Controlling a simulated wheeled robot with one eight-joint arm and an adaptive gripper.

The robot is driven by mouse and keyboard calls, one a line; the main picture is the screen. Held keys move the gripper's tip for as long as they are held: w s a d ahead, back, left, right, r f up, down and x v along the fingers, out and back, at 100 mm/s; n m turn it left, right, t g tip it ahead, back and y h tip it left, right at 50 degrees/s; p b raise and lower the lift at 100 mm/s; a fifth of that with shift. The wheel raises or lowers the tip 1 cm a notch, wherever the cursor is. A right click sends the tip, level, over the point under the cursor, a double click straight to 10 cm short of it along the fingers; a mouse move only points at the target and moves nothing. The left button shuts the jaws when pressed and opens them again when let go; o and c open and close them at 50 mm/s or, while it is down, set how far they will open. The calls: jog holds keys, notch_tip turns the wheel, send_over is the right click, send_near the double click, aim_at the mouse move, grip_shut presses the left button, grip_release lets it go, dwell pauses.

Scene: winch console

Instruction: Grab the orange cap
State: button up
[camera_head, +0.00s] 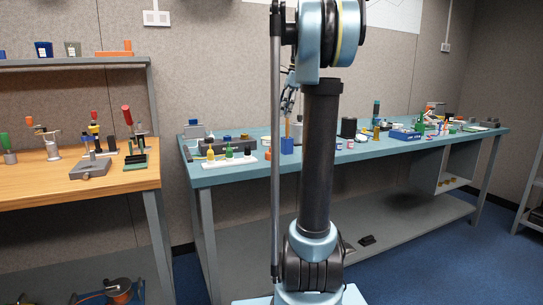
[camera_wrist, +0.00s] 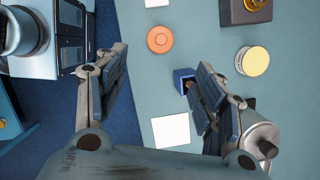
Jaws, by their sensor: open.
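The orange cap (camera_wrist: 160,38) shows in the wrist view as a round disc with a ringed top, lying on the teal bench top. It is beyond my fingertips, toward the top of the picture, and nothing touches it. My gripper (camera_wrist: 161,74) is open and empty, its two fingers spread wide above the bench. In the head view my gripper (camera_head: 288,103) hangs above the teal bench, partly hidden by my arm. A small orange thing (camera_head: 240,156) there may be the cap, but it is too small to be sure.
In the wrist view a yellow-topped round piece (camera_wrist: 252,61) stands right of the cap. A small blue box (camera_wrist: 181,76) is by my right finger, and a white square (camera_wrist: 170,131) lies below. In the head view a white rack (camera_head: 222,163) holds several small bottles.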

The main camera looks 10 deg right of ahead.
send_near(272, 148)
jog(key=x, duration=0.7)
jog(key=w+x, duration=0.1)
jog(key=x, duration=0.2)
jog(key=shift+f, duration=0.2)
jog(key=c, duration=0.8)
